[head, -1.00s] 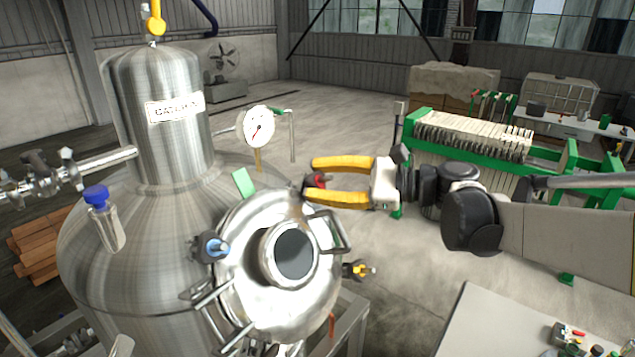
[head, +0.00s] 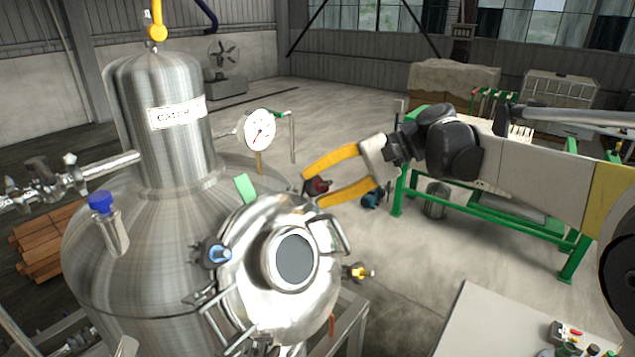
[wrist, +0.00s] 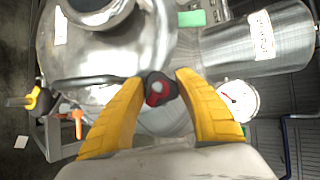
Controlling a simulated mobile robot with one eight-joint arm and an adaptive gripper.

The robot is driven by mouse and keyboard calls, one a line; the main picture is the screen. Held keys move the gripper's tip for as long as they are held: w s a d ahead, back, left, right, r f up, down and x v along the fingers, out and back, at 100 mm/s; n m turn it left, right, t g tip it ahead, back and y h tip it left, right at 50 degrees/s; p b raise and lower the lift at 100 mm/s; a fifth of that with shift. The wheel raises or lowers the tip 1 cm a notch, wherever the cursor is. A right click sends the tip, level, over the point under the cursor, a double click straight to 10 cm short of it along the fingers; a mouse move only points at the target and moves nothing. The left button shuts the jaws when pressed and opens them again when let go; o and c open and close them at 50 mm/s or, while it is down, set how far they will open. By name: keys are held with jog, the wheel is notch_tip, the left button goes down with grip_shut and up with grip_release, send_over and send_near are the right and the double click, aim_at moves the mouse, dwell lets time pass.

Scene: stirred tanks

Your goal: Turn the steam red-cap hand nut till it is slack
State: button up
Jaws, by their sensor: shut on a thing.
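The red-cap hand nut (head: 318,186) sits at the upper right rim of the round manway lid (head: 250,293) on the steel tank. In the wrist view the nut (wrist: 158,88) shows as a dark knob with a red cap, between my yellow fingertips. My gripper (head: 312,190) is shut on the nut, one finger above and one below it in the head view. In the wrist view my gripper (wrist: 163,84) has a finger at each side of the knob. The nut's stud is hidden.
A blue-cap nut (head: 213,253) and a yellow-cap nut (head: 358,271) sit around the lid. A handle bar (head: 338,232) is close below my gripper. A pressure gauge (head: 257,129) stands behind. A grey table (head: 490,325) is at lower right; open floor lies between.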

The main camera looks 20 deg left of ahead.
jog(key=shift+n+h+p, duration=0.4)
jog(key=shift+n+h, duration=0.4)
jog(key=shift+n, duration=0.5)
jog(key=shift+f, duration=0.1)
jog(key=o, duration=1.2)
jog(key=v, duration=1.2)
jog(key=shift+s, duration=0.1)
